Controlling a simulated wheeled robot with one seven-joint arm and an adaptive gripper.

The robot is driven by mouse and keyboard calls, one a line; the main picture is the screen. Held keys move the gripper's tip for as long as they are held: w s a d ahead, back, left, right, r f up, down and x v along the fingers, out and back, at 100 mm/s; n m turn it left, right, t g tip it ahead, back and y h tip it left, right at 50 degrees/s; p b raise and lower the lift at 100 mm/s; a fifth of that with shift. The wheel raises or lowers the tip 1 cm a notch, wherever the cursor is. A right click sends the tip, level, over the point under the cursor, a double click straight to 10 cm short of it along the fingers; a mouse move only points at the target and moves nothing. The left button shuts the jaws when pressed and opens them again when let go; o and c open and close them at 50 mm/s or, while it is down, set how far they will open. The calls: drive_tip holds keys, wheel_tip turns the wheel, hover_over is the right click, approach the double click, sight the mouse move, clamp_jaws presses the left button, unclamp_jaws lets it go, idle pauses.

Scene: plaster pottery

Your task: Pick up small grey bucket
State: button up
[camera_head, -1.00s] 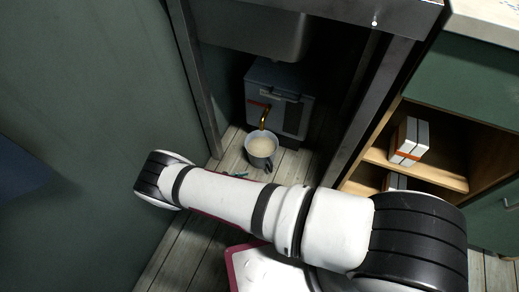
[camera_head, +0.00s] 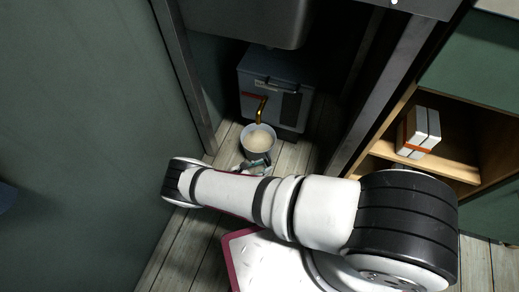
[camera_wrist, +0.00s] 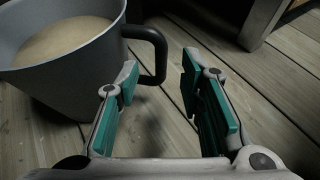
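The small grey bucket (camera_head: 258,140) stands upright on the wooden floor below the sink, in front of a grey box. It holds a pale beige material. In the wrist view the bucket (camera_wrist: 72,62) fills the upper left, with its dark handle (camera_wrist: 158,52) sticking out to the right. My gripper (camera_wrist: 160,88) is open, with its teal pads apart. The handle lies ahead of the gap between the fingers, and nothing is held. In the head view my gripper (camera_head: 250,166) is partly hidden behind my arm, close to the near side of the bucket.
A grey box (camera_head: 275,88) with a brass-coloured spout (camera_head: 262,108) stands right behind the bucket. Metal legs (camera_head: 185,80) frame the space under the sink (camera_head: 250,22). A wooden shelf with white-and-orange boxes (camera_head: 418,132) is on the right. A green wall is on the left.

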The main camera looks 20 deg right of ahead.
sight(270, 164)
drive_tip(key=b+x, duration=0.1)
drive_tip(key=x, duration=0.1)
drive_tip(key=b+x, duration=0.1)
drive_tip(key=x, duration=0.1)
drive_tip(key=shift+s+f, duration=0.1)
drive_tip(key=shift+f, duration=0.2)
drive_tip(key=shift+w+d, duration=0.2)
drive_tip(key=shift+d, duration=0.2)
drive_tip(key=shift+c, duration=0.6)
clamp_jaws()
